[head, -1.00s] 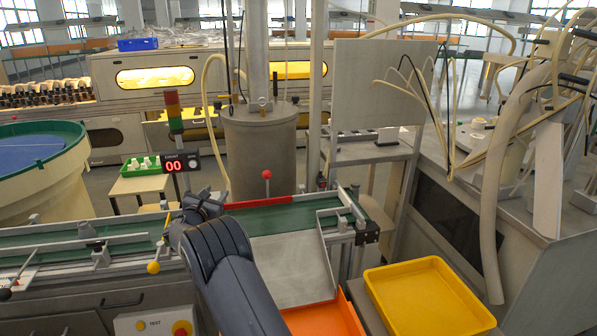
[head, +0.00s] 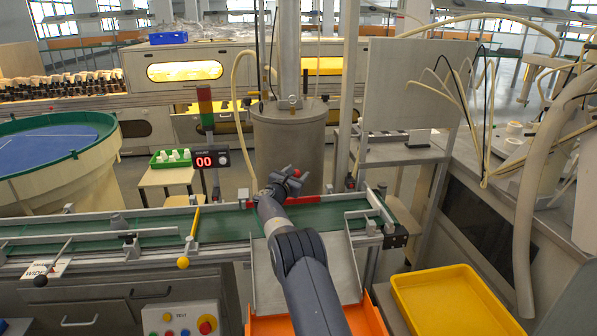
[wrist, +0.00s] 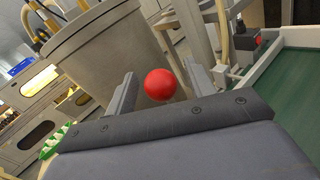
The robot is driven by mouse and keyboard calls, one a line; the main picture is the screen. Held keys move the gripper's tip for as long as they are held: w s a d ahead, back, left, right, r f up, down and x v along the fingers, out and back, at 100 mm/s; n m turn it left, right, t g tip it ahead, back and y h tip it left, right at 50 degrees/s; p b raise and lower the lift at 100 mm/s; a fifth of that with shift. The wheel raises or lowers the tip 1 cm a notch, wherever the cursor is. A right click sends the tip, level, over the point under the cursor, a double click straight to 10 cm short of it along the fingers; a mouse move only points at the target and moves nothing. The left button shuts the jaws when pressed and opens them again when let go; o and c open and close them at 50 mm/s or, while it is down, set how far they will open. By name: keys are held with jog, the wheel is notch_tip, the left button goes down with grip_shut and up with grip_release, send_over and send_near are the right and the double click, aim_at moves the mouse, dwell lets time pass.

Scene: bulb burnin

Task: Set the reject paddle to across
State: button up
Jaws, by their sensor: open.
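The reject paddle is a red bar (head: 308,200) lying along the far edge of the green belt (head: 340,210) in the head view. My gripper hides its left part. Its red ball knob (head: 297,173) stands above it, beside my gripper (head: 287,182). In the wrist view the red knob (wrist: 160,84) shows between the two spread fingers of my gripper (wrist: 163,90). The fingers are open, with gaps visible on both sides of the knob. The knob's post and the red bar are hidden in the wrist view.
A yellow bar with a ball (head: 183,263) lies across the belt to the left. A grey tank (head: 290,150) stands behind the belt. A grey chute (head: 343,270) leads to an orange bin (head: 365,318). A yellow tray (head: 455,300) is at right.

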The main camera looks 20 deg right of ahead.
jog(key=shift+x, duration=0.9)
jog(key=shift+c, duration=0.4)
grip_shut()
